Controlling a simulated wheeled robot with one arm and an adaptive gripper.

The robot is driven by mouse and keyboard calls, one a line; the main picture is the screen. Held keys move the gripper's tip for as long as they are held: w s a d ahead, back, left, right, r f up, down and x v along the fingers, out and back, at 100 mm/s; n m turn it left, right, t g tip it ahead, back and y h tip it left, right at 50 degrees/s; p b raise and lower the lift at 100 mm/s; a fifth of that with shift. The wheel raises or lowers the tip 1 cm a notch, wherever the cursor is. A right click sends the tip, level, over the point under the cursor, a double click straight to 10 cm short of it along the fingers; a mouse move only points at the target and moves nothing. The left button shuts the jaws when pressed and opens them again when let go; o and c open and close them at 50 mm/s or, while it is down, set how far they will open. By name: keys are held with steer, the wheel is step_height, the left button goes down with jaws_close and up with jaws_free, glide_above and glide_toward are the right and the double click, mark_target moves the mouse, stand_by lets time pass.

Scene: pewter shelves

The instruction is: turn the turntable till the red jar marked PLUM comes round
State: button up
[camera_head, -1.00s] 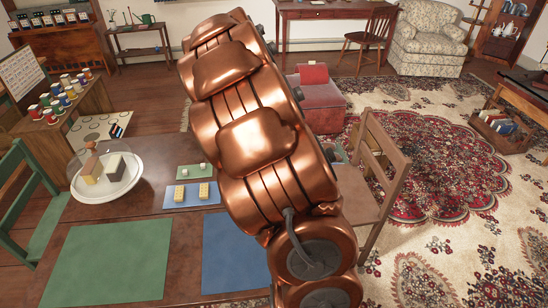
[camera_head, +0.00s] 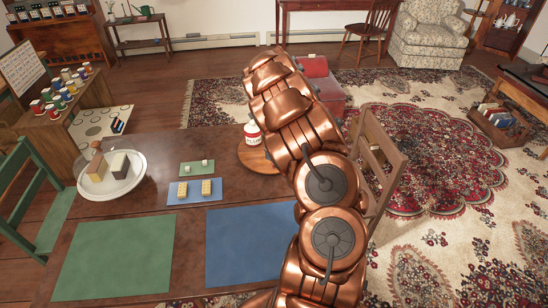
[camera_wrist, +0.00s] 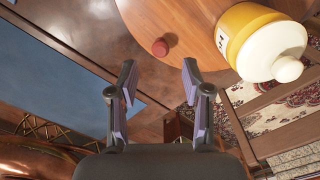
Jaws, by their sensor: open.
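The round wooden turntable (camera_head: 258,162) stands at the right end of the table, partly hidden behind my arm. A red jar with a white label and a pale lid (camera_head: 252,134) shows at its left side; I cannot read the label. In the wrist view, the turntable (camera_wrist: 185,22) carries a yellow jar with a white lid (camera_wrist: 262,42). Other jars are hidden.
Green (camera_head: 115,257) and blue (camera_head: 250,243) mats lie on the table's near part. A smaller blue mat (camera_head: 194,191) holds two yellow blocks. A white plate (camera_head: 111,186) with blocks stands at the left. A wooden chair (camera_head: 383,165) is close on the right.

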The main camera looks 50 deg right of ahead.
steer(key=shift+f+p, duration=0.5)
steer(key=shift+f, duration=1.75)
steer(key=shift+c, duration=0.3)
jaws_close()
